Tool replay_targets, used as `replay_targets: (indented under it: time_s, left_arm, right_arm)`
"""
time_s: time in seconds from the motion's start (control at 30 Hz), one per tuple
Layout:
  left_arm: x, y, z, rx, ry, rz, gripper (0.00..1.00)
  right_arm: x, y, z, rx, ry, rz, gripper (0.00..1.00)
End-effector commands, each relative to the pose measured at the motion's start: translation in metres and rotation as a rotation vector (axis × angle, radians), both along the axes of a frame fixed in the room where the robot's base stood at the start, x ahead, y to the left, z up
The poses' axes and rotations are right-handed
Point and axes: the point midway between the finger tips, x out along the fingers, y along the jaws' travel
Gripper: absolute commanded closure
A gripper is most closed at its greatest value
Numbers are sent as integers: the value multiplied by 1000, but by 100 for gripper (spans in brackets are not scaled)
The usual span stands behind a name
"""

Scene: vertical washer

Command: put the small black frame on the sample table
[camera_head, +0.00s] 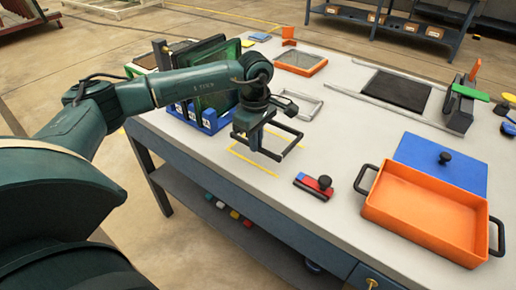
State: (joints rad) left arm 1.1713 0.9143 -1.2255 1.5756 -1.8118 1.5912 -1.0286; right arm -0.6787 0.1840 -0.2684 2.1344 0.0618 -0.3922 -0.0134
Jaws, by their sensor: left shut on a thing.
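The small black frame (291,133) is a thin dark square in the middle of the camera_head view. My left gripper (255,146) is shut on its left side and partly hides it. The frame is over the yellow-marked outline on the near left part of the sample table (340,204). I cannot tell whether it touches the tabletop. My right gripper does not show.
A blue rack (207,122) with upright panels stands behind my left gripper. A light grey frame (296,102) lies just beyond the black one. A red and blue handled block (314,186) and an orange tray (422,212) lie to the right.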

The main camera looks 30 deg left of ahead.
Motion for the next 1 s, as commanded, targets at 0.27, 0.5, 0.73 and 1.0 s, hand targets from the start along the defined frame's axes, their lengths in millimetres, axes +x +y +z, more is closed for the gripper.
replay_targets:
  time_s: [0.27,0.5,0.73,1.0]
  left_arm:
    - [-1,-1,-31,0,3,-3,100]
    - [0,-1,-40,0,-1,-4,100]
    - [0,-1,-43,0,-1,-4,92]
    - [0,-1,-43,0,-1,-4,72]
  right_arm:
    - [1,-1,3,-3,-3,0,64]
    - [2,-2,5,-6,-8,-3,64]
    - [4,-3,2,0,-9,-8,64]
    - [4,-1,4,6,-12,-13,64]
